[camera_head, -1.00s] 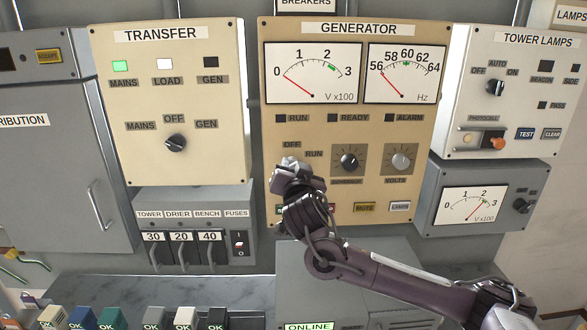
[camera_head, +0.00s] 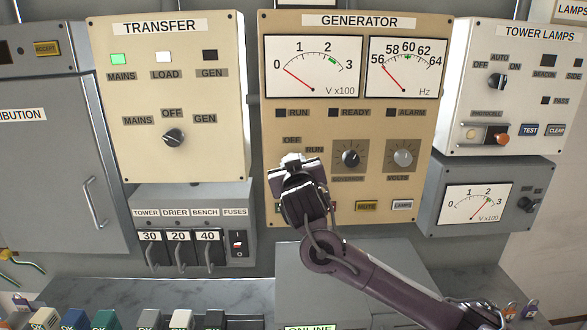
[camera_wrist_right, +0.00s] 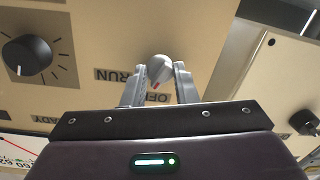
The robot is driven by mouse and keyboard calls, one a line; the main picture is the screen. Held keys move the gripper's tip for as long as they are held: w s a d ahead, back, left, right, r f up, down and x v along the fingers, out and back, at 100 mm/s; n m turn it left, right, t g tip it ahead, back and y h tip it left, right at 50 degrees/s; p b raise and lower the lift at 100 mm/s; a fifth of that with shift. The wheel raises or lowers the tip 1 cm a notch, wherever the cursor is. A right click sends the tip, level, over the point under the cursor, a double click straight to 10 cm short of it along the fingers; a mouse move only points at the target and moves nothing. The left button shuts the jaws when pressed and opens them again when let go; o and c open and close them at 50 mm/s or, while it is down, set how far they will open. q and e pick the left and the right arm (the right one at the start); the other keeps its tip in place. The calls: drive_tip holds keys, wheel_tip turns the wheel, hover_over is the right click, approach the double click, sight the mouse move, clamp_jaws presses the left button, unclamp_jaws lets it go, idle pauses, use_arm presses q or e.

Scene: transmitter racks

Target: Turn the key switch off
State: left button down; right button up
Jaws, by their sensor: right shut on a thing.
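The key switch (camera_wrist_right: 158,68) is a small grey knob with a red mark on the tan generator panel (camera_head: 345,210). In the right wrist view its red mark is on the side toward the OFF label (camera_wrist_right: 150,97), with the RUN label beside it. My right gripper (camera_wrist_right: 158,74) has one finger on each side of the knob and is shut on it. In the head view my right gripper (camera_head: 291,164) covers the switch just below the OFF and RUN labels. My left gripper is not in view.
The governor knob (camera_head: 351,158) and volts knob (camera_head: 403,158) are close to the right of my gripper. The transfer panel (camera_head: 205,100) stands to the left, and the tower lamps panel (camera_head: 465,90) to the right. Fuse handles (camera_head: 180,250) stick out at lower left.

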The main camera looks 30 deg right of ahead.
drive_tip(key=n+b, duration=0.1)
drive_tip(key=n, duration=0.3)
drive_tip(key=shift+b, duration=0.4)
drive_tip(key=shift+n, duration=0.4)
drive_tip(key=o, duration=1)
drive_tip(key=b+v, duration=0.5)
drive_tip(key=v, duration=0.2)
drive_tip(key=shift+s+a, duration=0.25)
drive_tip(key=shift+s, duration=0.05)
